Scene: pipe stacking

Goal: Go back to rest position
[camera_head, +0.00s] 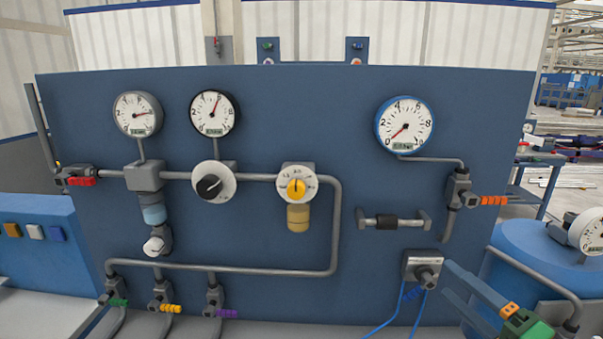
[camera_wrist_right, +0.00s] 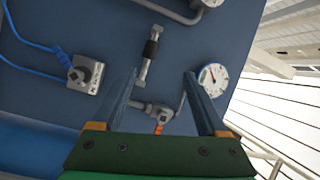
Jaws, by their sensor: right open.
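My right gripper (camera_head: 447,279) is at the lower right of the head view, in front of the blue panel (camera_head: 300,120). Its two fingers are apart with nothing between them, and they point left toward a grey square fitting (camera_head: 412,262) with a dark knob and blue cables. I cannot tell the exact gap to it. In the right wrist view the open right gripper (camera_wrist_right: 160,75) has the panel beyond its fingers, and the grey fitting (camera_wrist_right: 84,75) lies left of them. My left gripper is not in view.
The panel carries gauges (camera_head: 404,124), pipes and coloured valves. An orange-handled valve (camera_head: 461,190) sits above my right gripper. A grey handle bar (camera_head: 393,221) is up and left of it. A blue tank (camera_head: 525,250) stands at the right. Open room lies before the panel's middle.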

